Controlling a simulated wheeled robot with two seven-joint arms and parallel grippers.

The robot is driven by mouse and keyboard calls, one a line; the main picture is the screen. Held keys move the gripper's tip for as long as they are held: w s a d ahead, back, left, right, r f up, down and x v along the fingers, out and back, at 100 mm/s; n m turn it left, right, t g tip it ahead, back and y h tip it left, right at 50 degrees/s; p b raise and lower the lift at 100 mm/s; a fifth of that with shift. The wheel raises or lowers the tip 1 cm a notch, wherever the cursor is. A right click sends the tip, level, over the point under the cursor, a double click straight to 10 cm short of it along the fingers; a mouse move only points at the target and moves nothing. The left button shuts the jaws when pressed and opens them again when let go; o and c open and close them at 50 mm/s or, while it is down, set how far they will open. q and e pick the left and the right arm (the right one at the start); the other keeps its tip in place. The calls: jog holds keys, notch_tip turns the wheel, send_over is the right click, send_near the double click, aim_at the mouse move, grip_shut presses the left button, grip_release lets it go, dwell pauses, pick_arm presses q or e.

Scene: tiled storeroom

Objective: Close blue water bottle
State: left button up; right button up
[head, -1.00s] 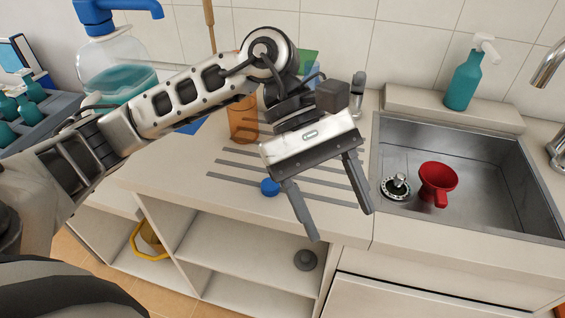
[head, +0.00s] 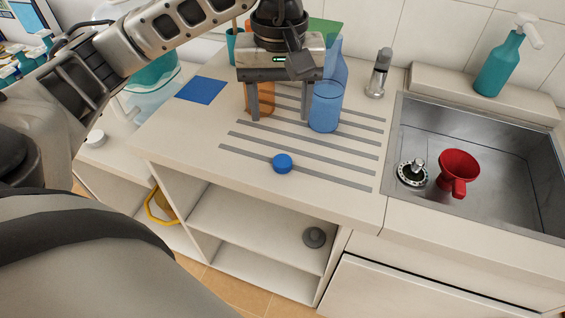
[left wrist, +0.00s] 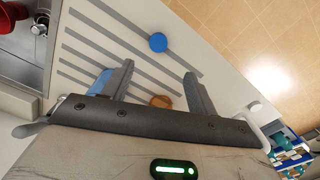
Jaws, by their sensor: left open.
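The blue water bottle (head: 326,104) is translucent and stands upright on the grey-striped counter. No cap shows on it, though its top is hard to make out. A round blue cap (head: 282,163) lies on the counter in front of it; it also shows in the left wrist view (left wrist: 158,42). My left gripper (head: 269,119) is open and empty, fingers pointing down, behind the cap and just left of the bottle. In the left wrist view a blue patch of the bottle (left wrist: 102,82) shows beside one finger, partly hidden. My right gripper is out of view.
An orange glass (head: 262,100) stands behind my left fingers, partly hidden. The sink (head: 480,150) with a red funnel (head: 459,170) lies to the right. The striped counter around the cap is clear.

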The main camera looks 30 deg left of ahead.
pick_arm(q)
send_over(282, 161)
jog(key=f, duration=0.6)
jog(key=shift+a+f, duration=0.2)
notch_tip(282, 161, down, 5)
jog(key=shift+d+f+p, duration=0.1)
jog(key=shift+d+p, duration=0.05)
jog(key=shift+p, duration=0.45)
jog(key=c, duration=1.1)
